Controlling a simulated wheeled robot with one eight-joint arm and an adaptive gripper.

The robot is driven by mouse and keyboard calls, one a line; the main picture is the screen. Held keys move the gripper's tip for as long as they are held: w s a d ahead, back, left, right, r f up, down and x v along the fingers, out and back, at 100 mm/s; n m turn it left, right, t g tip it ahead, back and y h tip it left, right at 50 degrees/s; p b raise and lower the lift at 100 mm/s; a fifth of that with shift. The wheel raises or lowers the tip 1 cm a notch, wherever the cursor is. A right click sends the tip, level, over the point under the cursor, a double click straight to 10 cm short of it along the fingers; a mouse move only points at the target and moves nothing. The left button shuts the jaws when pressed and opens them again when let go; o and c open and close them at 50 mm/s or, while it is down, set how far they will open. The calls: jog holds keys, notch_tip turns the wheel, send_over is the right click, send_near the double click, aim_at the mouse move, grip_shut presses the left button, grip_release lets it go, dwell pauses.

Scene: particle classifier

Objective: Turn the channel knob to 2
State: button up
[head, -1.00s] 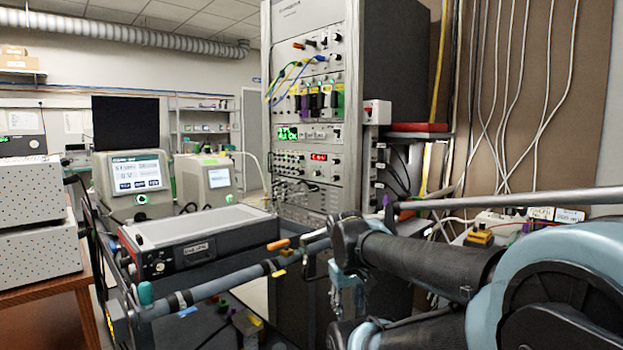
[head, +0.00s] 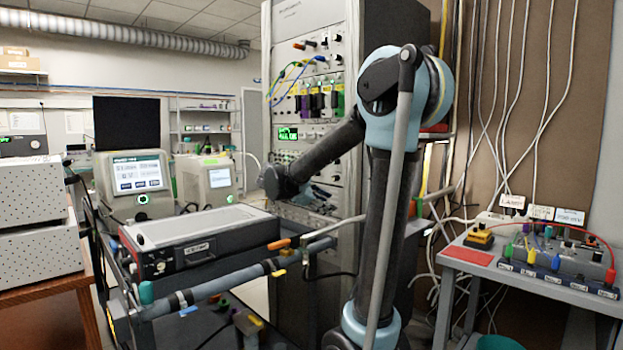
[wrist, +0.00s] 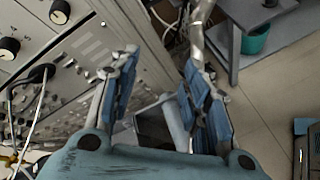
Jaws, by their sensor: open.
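In the wrist view, two black knobs show on a light panel at upper left, an upper one (wrist: 60,12) and a lower one (wrist: 9,47). I cannot tell which knob is the channel knob, or read any setting. My gripper (wrist: 160,66) is open and empty, with both blue finger pads apart. Its left finger is near the panel in the wrist view, and the knobs are outside the fingers. In the head view my forearm hides part of the rack's lower panels.
Cables (wrist: 35,115) hang from the panel at left in the wrist view. A box-shaped instrument (head: 200,235) sits left of the rack. A grey table (head: 540,285) with a red-cabled device stands at right. Open floor (wrist: 270,100) shows at right in the wrist view.

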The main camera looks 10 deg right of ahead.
jog(key=w+a+r+n+t+h, duration=0.2)
jog(key=w+a+r+n, duration=0.1)
jog(key=w+a, duration=0.35)
jog(key=w+a+r+n+t+h, duration=0.2)
jog(key=w+a+r+n, duration=0.15)
jog(key=w+a, duration=0.35)
jog(key=x, duration=1.6)
jog(key=shift+w+a+f+y, duration=0.2)
jog(key=shift+w+y, duration=0.1)
jog(key=shift+w, duration=0.05)
grip_shut()
